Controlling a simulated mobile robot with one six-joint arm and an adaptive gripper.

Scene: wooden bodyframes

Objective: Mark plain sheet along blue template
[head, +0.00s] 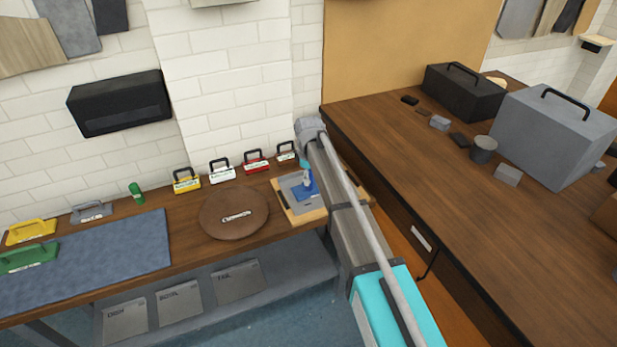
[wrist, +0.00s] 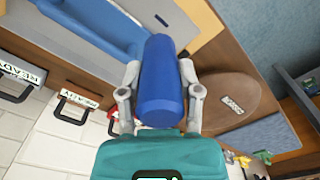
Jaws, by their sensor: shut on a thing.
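My gripper (wrist: 160,78) is shut on a thick blue marker (wrist: 160,95), with a grey finger on each side of it. In the head view my gripper (head: 306,165) is over the wooden board (head: 309,217) at the right end of the bench. The blue template (head: 310,194) lies on the grey plain sheet (head: 288,182) on that board. In the wrist view the blue template (wrist: 95,25) is at the upper left, with the grey sheet (wrist: 180,12) beside it. The marker's far end points toward the sheet; I cannot tell if it touches.
A round brown disc (head: 234,218) lies left of the board. Handled label blocks, including a red one (head: 256,165), line the wall side. A higher brown bench (head: 430,160) with boxes is at right.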

